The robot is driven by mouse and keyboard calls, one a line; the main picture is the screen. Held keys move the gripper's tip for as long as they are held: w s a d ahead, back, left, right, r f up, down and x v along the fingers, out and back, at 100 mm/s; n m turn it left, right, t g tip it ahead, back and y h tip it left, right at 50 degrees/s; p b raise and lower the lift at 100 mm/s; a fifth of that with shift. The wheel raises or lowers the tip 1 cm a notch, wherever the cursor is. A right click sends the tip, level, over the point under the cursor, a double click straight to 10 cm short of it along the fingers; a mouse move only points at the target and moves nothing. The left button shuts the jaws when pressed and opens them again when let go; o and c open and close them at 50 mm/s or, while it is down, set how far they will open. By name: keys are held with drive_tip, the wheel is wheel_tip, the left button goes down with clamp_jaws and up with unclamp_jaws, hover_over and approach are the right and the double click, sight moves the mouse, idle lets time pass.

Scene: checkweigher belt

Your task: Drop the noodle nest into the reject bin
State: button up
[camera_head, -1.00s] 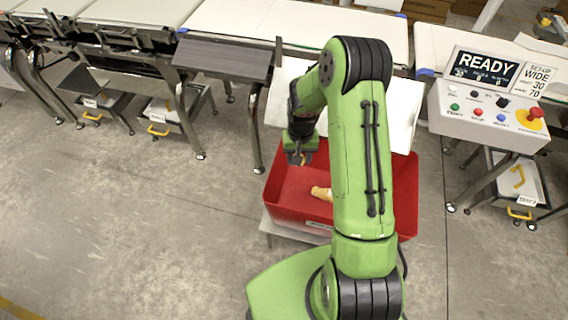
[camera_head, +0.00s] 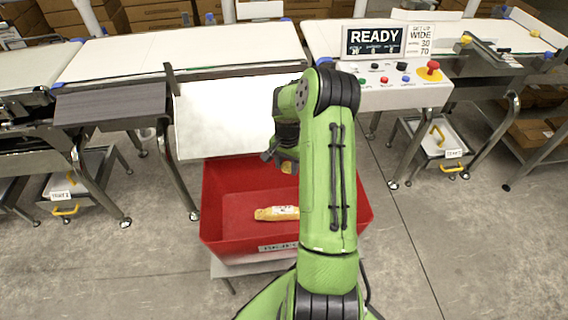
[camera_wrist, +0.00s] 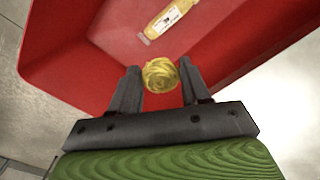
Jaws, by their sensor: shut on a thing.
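The noodle nest (camera_wrist: 160,75) is a small yellow coiled ball in the wrist view. My gripper (camera_wrist: 160,82) is shut on it, one finger on each side. In the head view the nest (camera_head: 288,167) shows as a small yellow patch beside my gripper (camera_head: 278,160), partly hidden by my arm. The reject bin (camera_head: 228,205) is a red open box, and my gripper is above its back part. The bin also fills much of the wrist view (camera_wrist: 80,70). A yellow pack with a white label (camera_head: 276,213) lies on the bin floor; it also shows in the wrist view (camera_wrist: 168,20).
A white sloping panel (camera_head: 220,115) stands behind the bin. A dark grey plate (camera_head: 110,102) and conveyor frames are at the left. A control panel reading READY (camera_head: 374,41) with buttons stands at the right. The floor in front is clear.

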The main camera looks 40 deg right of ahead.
sight(287, 165)
wheel_tip(287, 165, down, 3)
drive_tip(key=shift+r+b, duration=0.2)
drive_tip(key=shift+b, duration=0.3)
drive_tip(key=o, duration=1.1)
drive_tip(key=shift+r, duration=0.1)
wheel_tip(287, 165, up, 16)
drive_tip(key=p, duration=0.5)
